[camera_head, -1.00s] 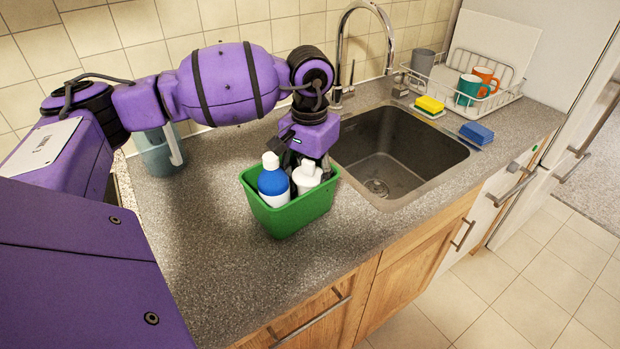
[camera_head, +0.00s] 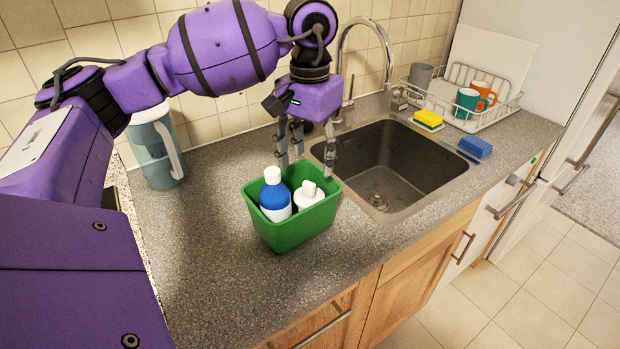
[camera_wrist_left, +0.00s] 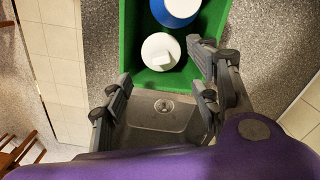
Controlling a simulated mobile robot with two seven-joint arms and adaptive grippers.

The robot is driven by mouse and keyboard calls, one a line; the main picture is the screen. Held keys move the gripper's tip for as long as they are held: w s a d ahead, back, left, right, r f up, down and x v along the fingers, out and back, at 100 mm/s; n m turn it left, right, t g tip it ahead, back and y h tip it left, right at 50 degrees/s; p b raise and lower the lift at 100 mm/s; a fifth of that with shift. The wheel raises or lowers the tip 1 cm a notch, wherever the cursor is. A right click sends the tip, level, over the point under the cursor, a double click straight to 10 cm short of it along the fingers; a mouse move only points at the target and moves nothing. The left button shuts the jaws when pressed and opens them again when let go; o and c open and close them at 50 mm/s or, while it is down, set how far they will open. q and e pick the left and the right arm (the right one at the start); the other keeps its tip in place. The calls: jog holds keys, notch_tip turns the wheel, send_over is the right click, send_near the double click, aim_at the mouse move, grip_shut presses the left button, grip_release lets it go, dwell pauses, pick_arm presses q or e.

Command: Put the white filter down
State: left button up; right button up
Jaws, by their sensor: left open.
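My left gripper (camera_head: 307,168) is open and empty, its fingers pointing down above the back edge of a green caddy (camera_head: 292,232). The caddy stands on the counter left of the sink. Inside it are a white bottle-like item (camera_head: 309,196) and a blue bottle with a white cap (camera_head: 275,200). In the left wrist view the open fingers (camera_wrist_left: 162,78) are apart from the white item (camera_wrist_left: 160,50). I cannot tell whether this white item is the filter. A blue-grey jug with a white handle (camera_head: 152,165) stands further left. My right gripper is not in view.
The sink (camera_head: 430,185) with its tall tap (camera_head: 385,45) lies right of the caddy. A yellow sponge (camera_head: 428,118), a blue sponge (camera_head: 475,147) and a dish rack (camera_head: 512,105) with mugs are beyond.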

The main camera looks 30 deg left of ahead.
pick_arm(q)
jog(key=shift+r, duration=1.55)
